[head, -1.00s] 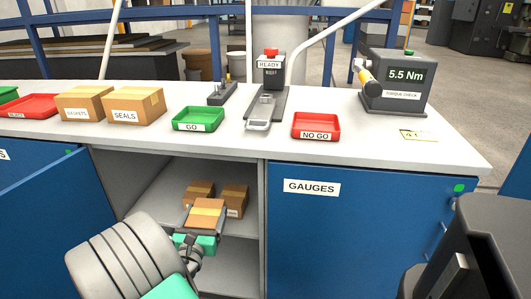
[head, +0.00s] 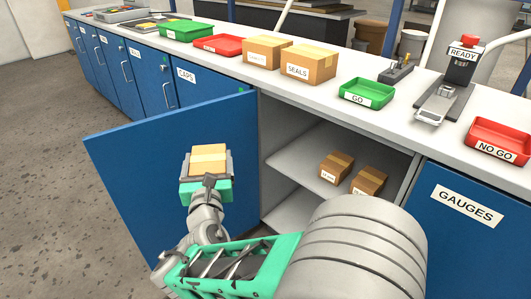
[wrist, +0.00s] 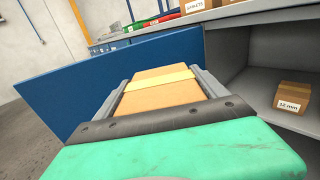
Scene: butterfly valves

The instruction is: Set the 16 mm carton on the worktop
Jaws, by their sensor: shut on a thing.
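My gripper (head: 207,176) is shut on a small brown carton (head: 209,158) with a pale tape band. The carton also shows between the fingers in the wrist view (wrist: 160,91). No label shows on its visible faces, so I cannot read its size. My gripper holds it in the air in front of the open blue cabinet door, below worktop height. The white worktop (head: 408,128) runs along the top of the cabinets. It carries a GO tray, a NO GO tray, a SEALS carton and other items.
Two small cartons (head: 335,167) (head: 369,182) stand on the cabinet shelf; one reads 12 mm in the wrist view (wrist: 290,97). The open door (head: 130,150) juts out beside my arm. The green GO tray (head: 367,94) and SEALS carton (head: 308,64) stand on the worktop, with a small bare patch between them.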

